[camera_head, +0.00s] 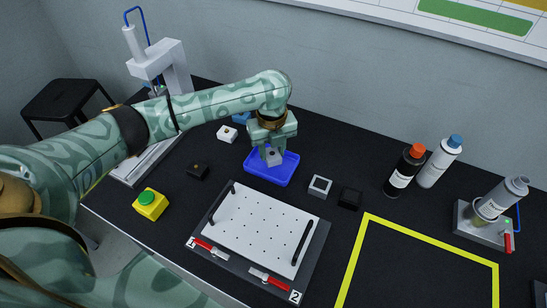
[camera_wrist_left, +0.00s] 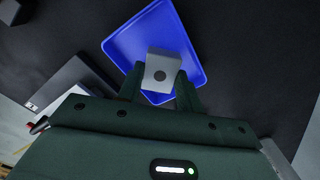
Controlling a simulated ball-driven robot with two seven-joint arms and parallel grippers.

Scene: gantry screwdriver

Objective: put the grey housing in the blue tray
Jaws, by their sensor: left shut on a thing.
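The grey housing (camera_head: 273,156) is a small block with a dark round hole in its face. My left gripper (camera_head: 270,150) is shut on it and holds it over the blue tray (camera_head: 258,174). In the left wrist view, the housing (camera_wrist_left: 161,72) sits between the two fingers of my left gripper (camera_wrist_left: 160,88), with the blue tray (camera_wrist_left: 125,42) behind it. Whether the housing touches the tray floor I cannot tell. My right gripper is in neither view.
A white perforated plate (camera_head: 262,222) with red clamps lies in front of the tray. A grey-and-white block (camera_head: 320,187), a black block (camera_head: 350,198), a white block (camera_head: 227,133) and a yellow button box (camera_head: 151,204) stand around. Bottles (camera_head: 405,171) stand at right.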

